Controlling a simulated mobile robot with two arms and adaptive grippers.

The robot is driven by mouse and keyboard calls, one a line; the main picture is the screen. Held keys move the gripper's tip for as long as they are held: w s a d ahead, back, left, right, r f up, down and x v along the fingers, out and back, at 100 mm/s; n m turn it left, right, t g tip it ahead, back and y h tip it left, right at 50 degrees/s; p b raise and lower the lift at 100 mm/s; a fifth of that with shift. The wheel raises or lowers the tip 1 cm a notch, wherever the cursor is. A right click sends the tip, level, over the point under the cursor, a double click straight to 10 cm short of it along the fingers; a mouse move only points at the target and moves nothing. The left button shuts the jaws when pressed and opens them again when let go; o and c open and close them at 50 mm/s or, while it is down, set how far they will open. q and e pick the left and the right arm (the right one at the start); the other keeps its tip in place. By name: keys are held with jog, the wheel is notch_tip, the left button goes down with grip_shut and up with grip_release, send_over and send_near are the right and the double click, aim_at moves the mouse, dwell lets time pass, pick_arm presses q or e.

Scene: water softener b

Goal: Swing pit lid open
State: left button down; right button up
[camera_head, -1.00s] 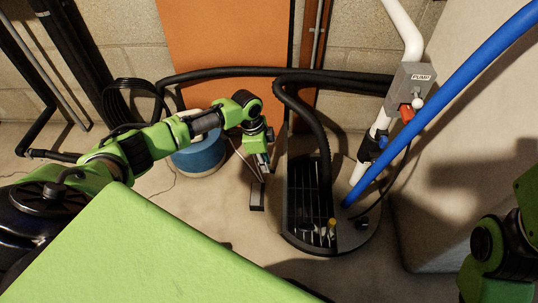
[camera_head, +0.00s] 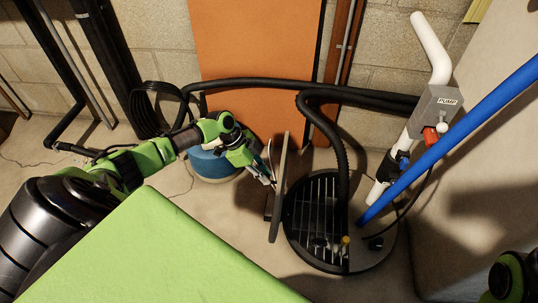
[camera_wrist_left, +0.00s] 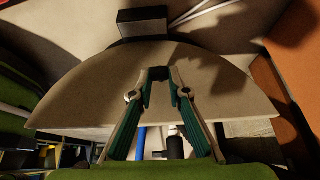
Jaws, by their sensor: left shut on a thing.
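The pit lid (camera_head: 280,187) shows as a thin grey slab, nearly edge-on, standing up at the left of the round pit (camera_head: 318,212). The pit's left half is uncovered and shows a dark grid inside. In the left wrist view the lid (camera_wrist_left: 85,90) is a broad half-disc filling the middle. My left gripper (camera_head: 272,181) reaches the lid from its left side. Its fingertips (camera_wrist_left: 160,75) are shut over the lid's face; the exact part gripped is hard to make out. Only a green part of my right arm shows at the lower right; its gripper is out of view.
A small dark block (camera_head: 268,206) stands on the floor left of the lid, and a blue drum (camera_head: 212,165) behind my left arm. A black hose (camera_head: 338,150), a blue pipe (camera_head: 450,118) and a white pump pipe (camera_head: 432,50) crowd the pit's back and right.

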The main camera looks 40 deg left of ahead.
pick_arm(q)
jog(key=shift+s+a+f, duration=0.3)
jog(key=shift+a, duration=0.25)
jog(key=c, duration=1.9)
grip_release()
jog(key=shift+a, duration=0.1)
jog(key=shift+r, duration=0.1)
jog(key=v, duration=1.1)
jog(key=shift+r, duration=0.45)
